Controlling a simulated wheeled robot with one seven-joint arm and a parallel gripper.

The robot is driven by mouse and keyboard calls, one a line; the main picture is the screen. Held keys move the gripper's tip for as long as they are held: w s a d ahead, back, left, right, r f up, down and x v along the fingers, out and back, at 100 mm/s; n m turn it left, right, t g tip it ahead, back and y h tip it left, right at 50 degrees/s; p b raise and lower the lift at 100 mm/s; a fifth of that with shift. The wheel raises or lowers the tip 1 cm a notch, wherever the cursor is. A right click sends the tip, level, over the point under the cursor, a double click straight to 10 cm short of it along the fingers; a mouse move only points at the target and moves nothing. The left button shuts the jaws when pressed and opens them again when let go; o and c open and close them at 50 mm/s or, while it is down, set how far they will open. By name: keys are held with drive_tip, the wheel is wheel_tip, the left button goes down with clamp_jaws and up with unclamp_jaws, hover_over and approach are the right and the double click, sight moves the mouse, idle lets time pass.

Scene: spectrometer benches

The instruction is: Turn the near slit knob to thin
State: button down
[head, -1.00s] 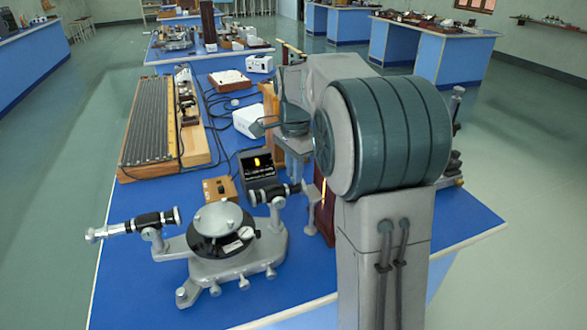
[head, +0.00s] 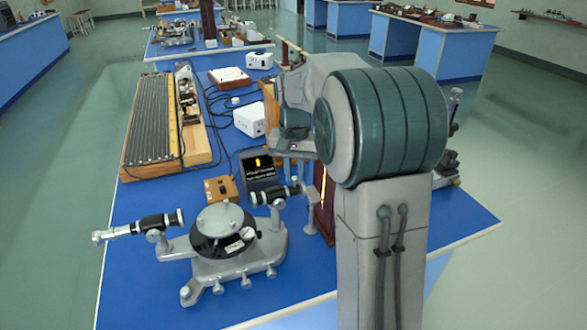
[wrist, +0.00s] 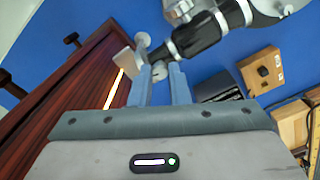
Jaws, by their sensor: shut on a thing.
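The spectrometer (head: 225,245) stands at the front of the blue bench, with a black and silver tube on either side of its round table. The right tube (head: 275,195) points at a dark red wooden lamp housing (head: 325,228) with a glowing upright slit. In the wrist view, this tube (wrist: 200,35) ends in a pale plate and small grey knobs. The near slit knob (wrist: 160,71) sits between the fingertips of my gripper (wrist: 160,76), which is shut on it. In the head view, my gripper (head: 297,170) points down at the tube's end. The knob's markings cannot be read.
The lamp housing (wrist: 70,85) is close beside my fingers in the wrist view. A black display box (head: 258,168) and a small wooden switch box (head: 220,190) stand behind the tube. Cables cross the bench. The bench's front right is bare.

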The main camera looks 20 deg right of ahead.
sight(294, 178)
drive_tip(key=n+p, duration=0.1)
drive_tip(key=n, duration=0.3)
drive_tip(key=shift+r+n, duration=0.1)
drive_tip(key=shift+n, duration=0.2)
drive_tip(key=shift+n+p, duration=0.35)
drive_tip(key=shift+n, duration=1.65)
drive_tip(key=c, duration=1.4)
unclamp_jaws()
drive_tip(key=shift+o, duration=0.2)
wheel_tip(294, 178, up, 14)
